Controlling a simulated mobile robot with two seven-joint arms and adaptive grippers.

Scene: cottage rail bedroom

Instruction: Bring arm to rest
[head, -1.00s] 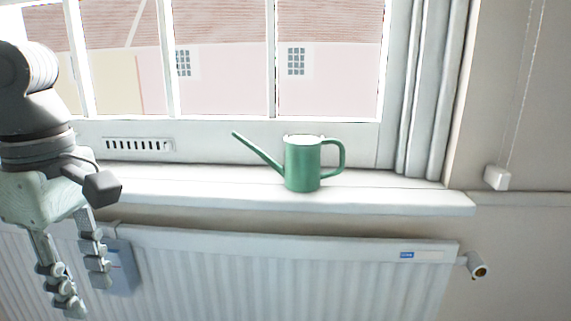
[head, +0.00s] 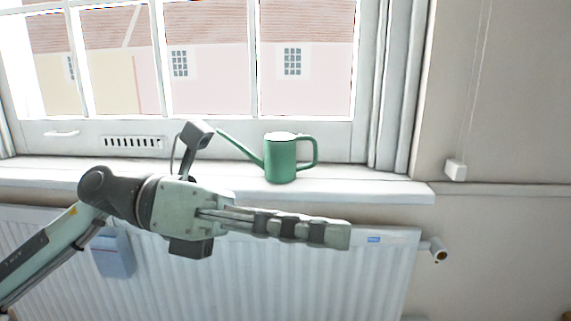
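My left arm comes in from the left, low in the head view. Its gripper (head: 335,234) points to the right in front of the radiator and the sill's front edge. The fingers are seen side-on and overlap, so I cannot tell whether there is a gap between them. No held object shows in them. My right gripper is not in view.
A green watering can (head: 281,160) stands upright on the white windowsill (head: 385,188), behind my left gripper, its spout to the left. Below is a white radiator (head: 340,285) with a valve (head: 438,250) at right. A blue-grey box (head: 113,254) hangs on the radiator.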

